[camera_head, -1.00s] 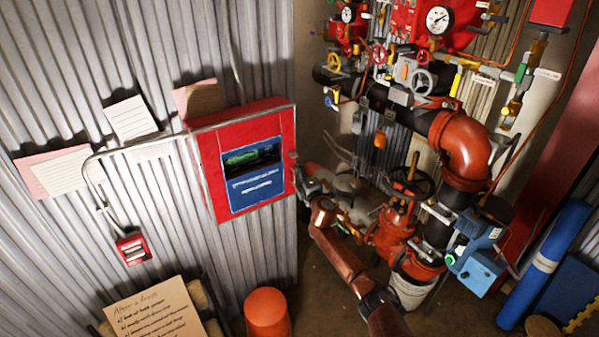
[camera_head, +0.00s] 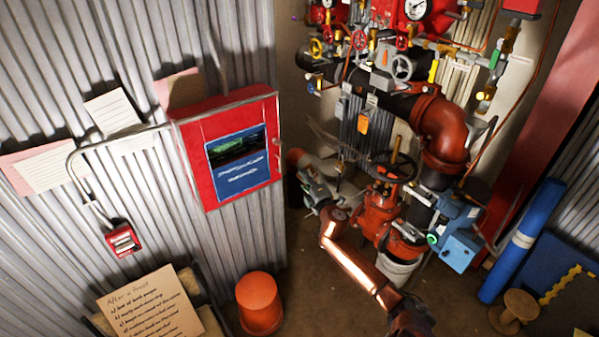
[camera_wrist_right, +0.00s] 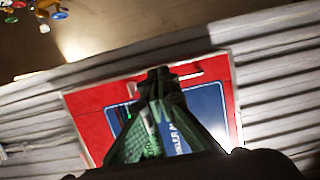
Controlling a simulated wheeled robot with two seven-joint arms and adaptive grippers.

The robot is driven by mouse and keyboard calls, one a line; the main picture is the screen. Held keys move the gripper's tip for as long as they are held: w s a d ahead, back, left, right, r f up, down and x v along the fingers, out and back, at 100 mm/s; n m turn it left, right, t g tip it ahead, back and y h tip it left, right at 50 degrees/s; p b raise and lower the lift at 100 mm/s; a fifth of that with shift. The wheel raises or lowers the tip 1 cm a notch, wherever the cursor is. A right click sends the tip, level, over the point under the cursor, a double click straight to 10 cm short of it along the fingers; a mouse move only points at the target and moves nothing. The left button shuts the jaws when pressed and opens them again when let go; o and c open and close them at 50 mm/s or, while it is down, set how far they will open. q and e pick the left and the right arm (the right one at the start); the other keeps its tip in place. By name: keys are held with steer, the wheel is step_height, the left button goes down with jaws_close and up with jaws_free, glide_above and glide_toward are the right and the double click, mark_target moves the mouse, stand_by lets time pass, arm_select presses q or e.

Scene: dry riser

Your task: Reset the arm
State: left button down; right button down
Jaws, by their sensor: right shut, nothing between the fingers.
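My right arm (camera_head: 355,262) comes in from the bottom right of the head view, its reddish-brown links reaching up and left. My right gripper (camera_head: 306,170) is at its end, to the right of the red wall cabinet (camera_head: 196,160) and left of the red pipework. In the right wrist view its green ribbed fingers (camera_wrist_right: 158,78) are together and hold nothing. They stand in front of the red cabinet (camera_wrist_right: 92,110), hiding part of its blue panel. My left gripper is not in view.
A red riser valve (camera_head: 378,213) with a dark handwheel stands close behind my right arm. A blue box (camera_head: 460,247) sits to its right. An orange bin (camera_head: 259,305) and a handwritten board (camera_head: 150,308) are at the bottom left. Some bare floor shows between bin and arm.

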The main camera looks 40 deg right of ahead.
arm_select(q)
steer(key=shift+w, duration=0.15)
arm_select(e)
steer(key=shift+f, duration=0.1)
